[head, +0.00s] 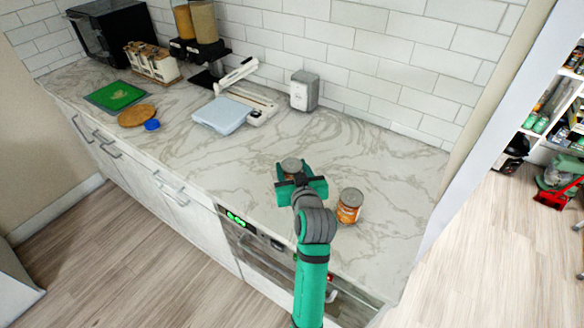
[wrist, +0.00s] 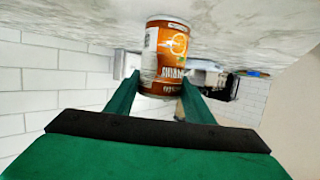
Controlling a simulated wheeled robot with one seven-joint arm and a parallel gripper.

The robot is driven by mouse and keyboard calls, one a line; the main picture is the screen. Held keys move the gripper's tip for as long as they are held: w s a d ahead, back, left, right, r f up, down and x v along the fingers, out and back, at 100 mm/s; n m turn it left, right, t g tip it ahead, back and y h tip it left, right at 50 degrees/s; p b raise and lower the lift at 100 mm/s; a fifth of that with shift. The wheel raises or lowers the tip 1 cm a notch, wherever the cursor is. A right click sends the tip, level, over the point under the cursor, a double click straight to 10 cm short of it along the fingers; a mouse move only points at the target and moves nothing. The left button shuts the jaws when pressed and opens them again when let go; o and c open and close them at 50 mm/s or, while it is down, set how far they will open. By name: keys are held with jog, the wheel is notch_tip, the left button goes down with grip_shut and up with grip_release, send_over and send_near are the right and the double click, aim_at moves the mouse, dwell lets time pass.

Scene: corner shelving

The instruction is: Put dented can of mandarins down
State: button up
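A can with an orange label and a fruit picture (wrist: 165,55) is between the two fingers of my gripper (wrist: 160,88). In the head view the grey top of this can (head: 291,165) shows just beyond my green gripper (head: 295,178), over the marble counter. The fingers appear to press on both sides of the can. The wrist view is upside down, with the counter at the top; the can's base is close to the counter, but I cannot tell whether it touches. No dent is clear.
A second orange-labelled can (head: 349,206) stands on the counter (head: 385,165) to the right of my gripper. A grey-white box (head: 304,90) stands by the tiled wall. A scale (head: 222,114) and a green board (head: 115,96) are farther left. The counter around the gripper is mostly clear.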

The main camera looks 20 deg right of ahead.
jog(key=o, duration=0.3)
jog(key=shift+o, duration=0.2)
jog(key=shift+r, duration=0.15)
jog(key=v, duration=1.2)
